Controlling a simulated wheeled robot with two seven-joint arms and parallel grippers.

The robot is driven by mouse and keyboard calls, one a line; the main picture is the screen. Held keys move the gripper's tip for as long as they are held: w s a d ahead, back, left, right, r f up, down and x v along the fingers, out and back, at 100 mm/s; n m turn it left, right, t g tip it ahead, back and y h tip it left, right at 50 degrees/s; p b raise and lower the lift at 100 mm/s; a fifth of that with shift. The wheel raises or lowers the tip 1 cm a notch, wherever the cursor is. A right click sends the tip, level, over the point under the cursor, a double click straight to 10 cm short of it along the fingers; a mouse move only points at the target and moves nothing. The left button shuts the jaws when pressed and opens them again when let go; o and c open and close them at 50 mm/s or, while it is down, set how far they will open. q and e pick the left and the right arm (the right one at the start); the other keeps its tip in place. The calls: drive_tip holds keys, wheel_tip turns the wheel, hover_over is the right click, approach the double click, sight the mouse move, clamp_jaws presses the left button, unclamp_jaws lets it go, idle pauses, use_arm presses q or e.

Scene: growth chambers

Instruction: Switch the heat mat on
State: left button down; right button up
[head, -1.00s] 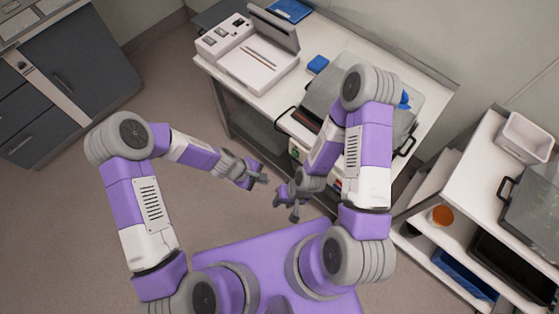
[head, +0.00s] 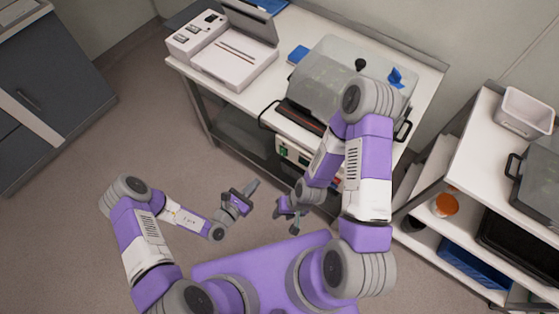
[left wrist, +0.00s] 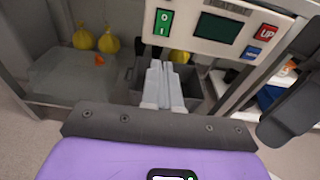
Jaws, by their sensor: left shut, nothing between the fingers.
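The heat mat's control box (head: 297,155) hangs at the front of the bench; its white panel (left wrist: 190,40) fills the top of the left wrist view. A green rocker switch (left wrist: 163,22) sits at its left end, also visible in the head view (head: 284,150). I cannot tell the switch's position. My left gripper (head: 256,183) is shut and empty, in front of the bench. In the left wrist view its fingers (left wrist: 160,66) point toward the panel, below the switch and apart from it. My right gripper (head: 287,217) hangs low beside it; its finger gap is unclear.
The panel also has a dark display (left wrist: 217,28), a red UP button (left wrist: 268,32) and a blue button (left wrist: 251,52). A clear-lidded tray (head: 335,75) stands on the bench above. Yellow bags (left wrist: 108,41) sit on the shelf below. A shelf cart (head: 470,185) stands right.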

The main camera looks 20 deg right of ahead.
use_arm(q)
drive_tip(key=b, duration=0.4)
approach(282, 154)
drive_tip(key=shift+x, duration=3.45)
drive_tip(key=shift+a+f, duration=0.15)
drive_tip(key=shift+f, duration=0.05)
